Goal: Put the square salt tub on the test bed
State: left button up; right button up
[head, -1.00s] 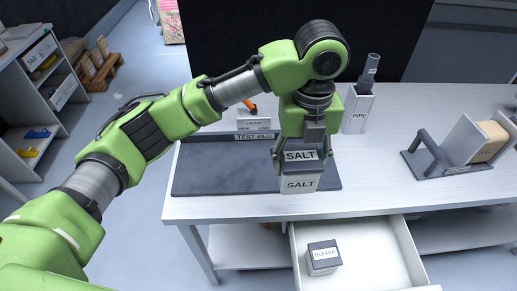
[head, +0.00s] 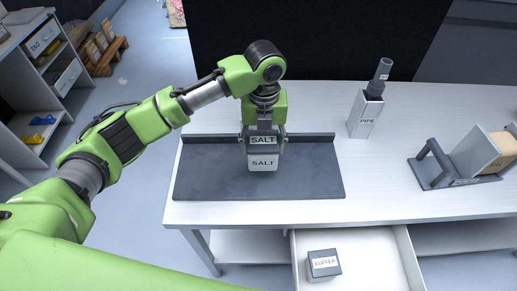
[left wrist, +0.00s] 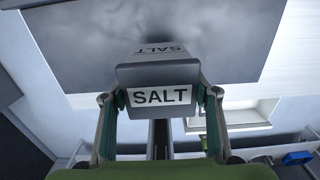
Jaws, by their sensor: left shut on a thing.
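The square salt tub (head: 263,163) is a light box with a dark top part and SALT labels. My left gripper (head: 264,143) is shut on it from above and holds it upright. The test bed (head: 312,178) is a dark grey slab with a raised back rim on the white table. The tub is over the bed's middle; I cannot tell whether it touches the surface. In the left wrist view the tub (left wrist: 155,75) sits between the fingers, with the grey bed (left wrist: 90,45) beyond it. My right gripper is not in view.
A PIPE holder (head: 364,118) with a dark pipe stands right of the bed. A dark rack (head: 436,168) is farther right. Below the table's front edge, an open drawer (head: 375,245) holds a BUFFER box (head: 323,264). The bed around the tub is clear.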

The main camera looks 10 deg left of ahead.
pick_arm(q)
jog(key=shift+w+a+f, duration=0.2)
jog(key=shift+a+f, duration=0.15)
jog(key=shift+f, duration=0.15)
jog(key=f+p, duration=0.2)
jog(key=f, duration=0.1)
jog(key=shift+w+a, duration=0.15)
jog(key=shift+a, duration=0.2)
jog(key=shift+f, duration=0.45)
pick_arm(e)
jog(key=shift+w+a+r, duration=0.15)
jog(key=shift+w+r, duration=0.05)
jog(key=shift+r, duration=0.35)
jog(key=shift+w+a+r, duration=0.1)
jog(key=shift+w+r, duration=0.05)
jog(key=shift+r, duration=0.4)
pick_arm(q)
jog(key=shift+f, duration=0.1)
jog(key=o, duration=1.4)
jog(key=shift+c, duration=0.2)
notch_tip(320, 180, up, 12)
jog(key=b, duration=0.3)
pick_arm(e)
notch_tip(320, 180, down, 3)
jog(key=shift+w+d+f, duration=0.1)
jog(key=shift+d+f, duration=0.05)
